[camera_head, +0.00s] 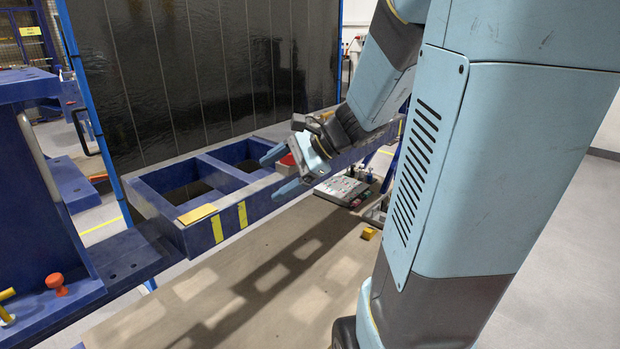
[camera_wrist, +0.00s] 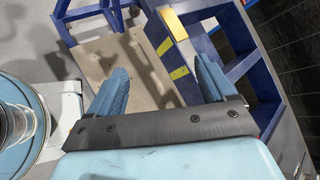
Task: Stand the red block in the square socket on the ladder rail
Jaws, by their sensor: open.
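My gripper (camera_head: 272,178) is open over the near rail of the blue ladder frame (camera_head: 170,232), its two blue fingers apart. In the wrist view my gripper (camera_wrist: 161,70) shows nothing between its fingertips. A small patch of red (camera_head: 288,160) shows beside the upper finger in the head view, partly covered by my gripper. It may be the red block; I cannot tell its full shape or what it rests on. The wrist view shows no red block. The ladder rail (camera_wrist: 190,62) runs past the right finger. I cannot make out the square socket.
A flat yellow piece (camera_head: 197,214) lies on the rail, near yellow stripes. A grey tray of parts (camera_head: 341,190) and a small yellow block (camera_head: 369,233) are lower down to the right. A blue stand with a red knob (camera_head: 56,285) is at left. A dark panel (camera_head: 200,70) stands behind.

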